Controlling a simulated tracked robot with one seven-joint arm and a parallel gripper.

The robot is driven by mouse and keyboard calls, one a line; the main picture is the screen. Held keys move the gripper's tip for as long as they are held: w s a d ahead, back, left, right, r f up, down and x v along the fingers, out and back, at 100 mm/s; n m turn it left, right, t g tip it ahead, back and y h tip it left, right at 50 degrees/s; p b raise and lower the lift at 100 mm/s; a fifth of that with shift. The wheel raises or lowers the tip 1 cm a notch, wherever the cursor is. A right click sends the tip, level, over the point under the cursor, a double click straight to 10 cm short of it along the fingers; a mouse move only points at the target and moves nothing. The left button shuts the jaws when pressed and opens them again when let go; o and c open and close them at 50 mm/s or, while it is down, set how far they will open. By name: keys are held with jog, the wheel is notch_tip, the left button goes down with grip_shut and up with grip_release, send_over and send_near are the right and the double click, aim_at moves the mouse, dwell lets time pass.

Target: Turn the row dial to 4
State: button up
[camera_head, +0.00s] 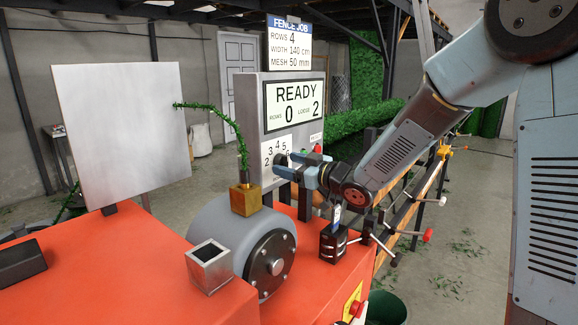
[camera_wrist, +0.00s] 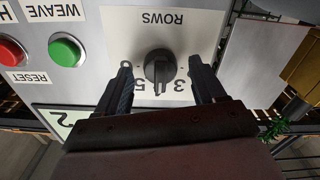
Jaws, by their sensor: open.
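The row dial is a dark round knob (camera_wrist: 160,68) on a white plate marked ROWS, upside down in the wrist view. Its numbers are partly hidden by my fingers, and I cannot tell for sure which one it points to. In the head view the number plate (camera_head: 278,147) shows on the grey panel, with the knob beside my fingertips. My gripper (camera_wrist: 163,82) is open, with one finger on each side of the knob and visible gaps between. It also shows in the head view (camera_head: 291,165), close in front of the panel.
The screen (camera_head: 296,105) reads READY, rows 0. A job card (camera_head: 290,46) above it says rows 4. A red button (camera_wrist: 12,52) and green button (camera_wrist: 66,50) sit beside the dial plate. The grey drum (camera_head: 243,240) and brass block (camera_head: 245,200) stand below.

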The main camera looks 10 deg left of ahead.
jog(key=v, duration=1.3)
jog(key=shift+d, duration=0.1)
jog(key=s+d+r+m+t+h, duration=0.2)
jog(key=d+m+h, duration=0.3)
jog(key=d+h, duration=0.35)
jog(key=s+d+r+m+t+h, duration=0.1)
jog(key=d+r+m+t+h, duration=0.1)
jog(key=d+m+h, duration=0.6)
jog(key=s+d+f+g, duration=0.1)
jog(key=s+d+g, duration=0.1)
jog(key=s, duration=0.8)
jog(key=s+d+f+m+g, duration=0.1)
jog(key=s+d+g, duration=0.2)
jog(key=s, duration=0.8)
jog(key=shift+f+g+y, duration=0.4)
jog(key=shift+g+y, duration=0.05)
jog(key=shift+g, duration=0.75)
jog(key=shift+s+d, duration=0.1)
jog(key=shift+c, duration=0.3)
